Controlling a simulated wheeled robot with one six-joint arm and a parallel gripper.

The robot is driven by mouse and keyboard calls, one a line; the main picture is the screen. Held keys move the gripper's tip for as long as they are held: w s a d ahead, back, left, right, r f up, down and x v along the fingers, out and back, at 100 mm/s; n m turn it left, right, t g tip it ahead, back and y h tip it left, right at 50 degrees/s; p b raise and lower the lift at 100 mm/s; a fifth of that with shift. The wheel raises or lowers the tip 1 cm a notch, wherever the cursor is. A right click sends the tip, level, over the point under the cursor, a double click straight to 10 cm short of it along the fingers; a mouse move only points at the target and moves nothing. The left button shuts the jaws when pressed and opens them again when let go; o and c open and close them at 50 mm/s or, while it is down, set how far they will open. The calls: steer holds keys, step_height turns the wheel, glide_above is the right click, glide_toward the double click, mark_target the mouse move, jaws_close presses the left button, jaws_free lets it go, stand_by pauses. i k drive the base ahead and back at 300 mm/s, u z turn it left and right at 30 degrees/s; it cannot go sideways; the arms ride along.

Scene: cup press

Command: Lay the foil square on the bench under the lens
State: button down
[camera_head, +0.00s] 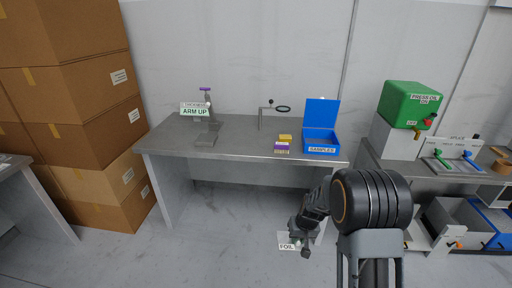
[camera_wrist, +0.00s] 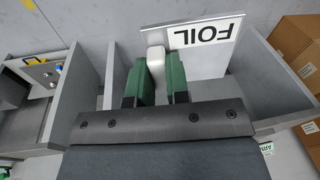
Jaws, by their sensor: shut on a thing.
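The foil square (camera_head: 291,236) is a pale sheet with a FOIL label, low in front of the bench in the head view. It also shows in the wrist view (camera_wrist: 203,63), where my gripper (camera_wrist: 156,80) is shut on a white tab at its edge. My gripper (camera_head: 304,247) holds it below bench-top height, in front of the bench's right end. The lens (camera_head: 283,108) is a dark-rimmed ring on a thin stand (camera_head: 261,119) at the back of the grey bench (camera_head: 235,151). The bench top under the lens looks clear.
A second bench with a green press oil tank (camera_head: 409,103) is at right. Cardboard boxes (camera_head: 90,140) are stacked at left.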

mark_target(256, 141)
steer(key=u, duration=0.85)
steer(key=i, duration=1.15)
steer(key=z, duration=0.1)
